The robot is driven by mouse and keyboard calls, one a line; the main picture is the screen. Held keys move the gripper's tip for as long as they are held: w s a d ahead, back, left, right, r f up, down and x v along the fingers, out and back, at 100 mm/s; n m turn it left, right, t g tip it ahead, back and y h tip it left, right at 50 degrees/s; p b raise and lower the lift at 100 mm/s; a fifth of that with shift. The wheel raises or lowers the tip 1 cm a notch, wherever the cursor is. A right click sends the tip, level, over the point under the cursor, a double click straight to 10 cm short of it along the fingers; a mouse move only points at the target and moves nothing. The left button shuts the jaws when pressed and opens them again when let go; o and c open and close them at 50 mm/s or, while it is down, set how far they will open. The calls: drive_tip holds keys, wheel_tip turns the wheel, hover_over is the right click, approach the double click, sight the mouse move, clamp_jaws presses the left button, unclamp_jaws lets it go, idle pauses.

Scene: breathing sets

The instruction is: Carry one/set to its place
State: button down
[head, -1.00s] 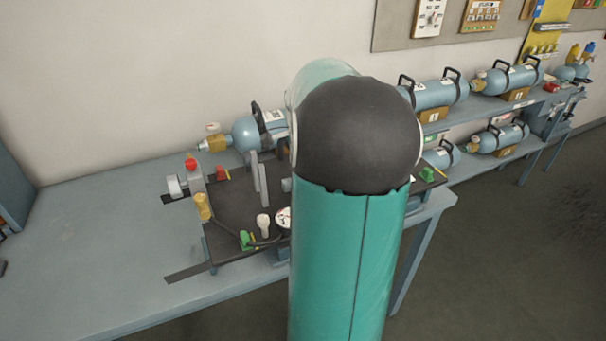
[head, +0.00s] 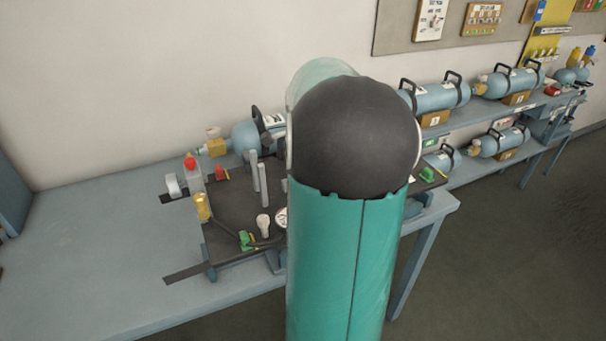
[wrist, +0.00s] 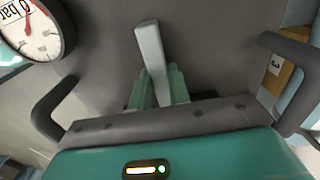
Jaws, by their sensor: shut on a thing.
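A light blue breathing set (head: 244,136) with a yellow block (head: 215,147) at its valve end and a black handle shows left of my arm in the head view. It is beside the back of a dark board (head: 232,195) on the bench; my arm hides its right part. My gripper (wrist: 162,88) is hidden in the head view. In the wrist view it is shut, with a pale upright bar at its fingers. The exact grip on the set is hard to make out. A gauge (wrist: 30,30) is at the top left of that view.
The board bears two grey posts (head: 258,180), a red knob (head: 190,162) and green clips. The blue-grey bench (head: 90,250) is clear at left. Other blue cylinders (head: 440,95) lie on a two-level shelf at right, on yellow numbered blocks.

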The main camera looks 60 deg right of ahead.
drive_tip(key=shift+w+d+f, duration=0.3)
drive_tip(key=shift+d+f, duration=0.05)
drive_tip(key=shift+w+d+f, duration=0.35)
drive_tip(key=shift+w+f, duration=0.25)
drive_tip(key=shift+f, duration=0.15)
drive_tip(key=shift+w+d+f, duration=0.3)
drive_tip(key=shift+w+f, duration=0.3)
drive_tip(key=shift+f, duration=0.15)
drive_tip(key=shift+w+d+f, duration=0.35)
drive_tip(key=shift+w+f, duration=0.25)
drive_tip(key=shift+f, duration=0.15)
drive_tip(key=shift+d, duration=0.1)
